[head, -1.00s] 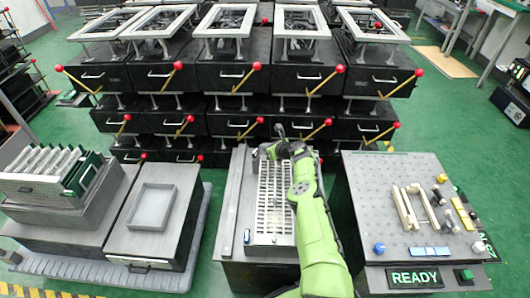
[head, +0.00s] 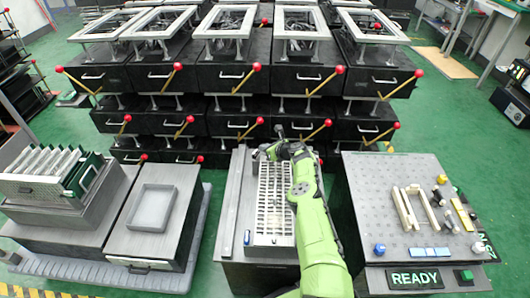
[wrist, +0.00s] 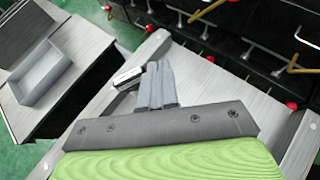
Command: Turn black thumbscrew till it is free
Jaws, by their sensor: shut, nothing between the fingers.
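My gripper (head: 265,151) is at the far end of the middle fixture (head: 229,222), low over its back edge. In the wrist view its two grey fingers (wrist: 158,84) are together and hold nothing. A small dark and white piece (wrist: 127,77) shows just left of the fingers, apart from or behind them; I cannot tell whether it is the black thumbscrew. The thumbscrew is not clearly seen in either view, and my arm and gripper cover part of the fixture. A pale slotted grille (head: 272,205) lies along the fixture's top.
A grey tray (head: 151,206) stands on the box at left. A pegboard table (head: 385,172) with pale blocks, knobs and a READY sign (head: 415,279) is at right. Black drawer units with red-tipped levers (head: 257,66) stand behind. Green floor shows between the fixtures.

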